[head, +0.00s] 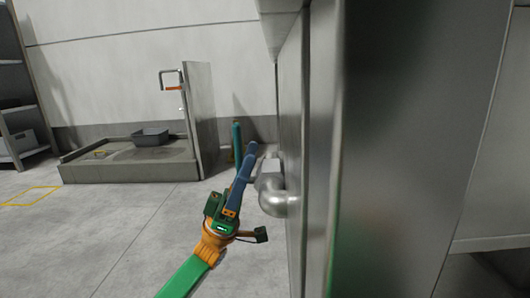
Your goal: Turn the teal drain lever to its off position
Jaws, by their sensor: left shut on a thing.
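My left gripper (245,167) reaches up from the bottom, its dark blue fingers beside the metal drain pipe. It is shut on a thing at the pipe. A slim teal bar (237,140), which looks like the teal drain lever, stands upright just left of the fingertips and partly behind them. The fingers hide the exact contact. The silver drain pipe elbow (277,199) comes out of the washer's side, right of the fingers. My right gripper is out of view.
The washer's tall steel side (317,150) fills the right, close to my arm. A low grey basin (125,173) with a dark tub (150,136) and an upright panel (200,105) stand at back left. Shelving (15,110) is at far left. The floor at left is clear.

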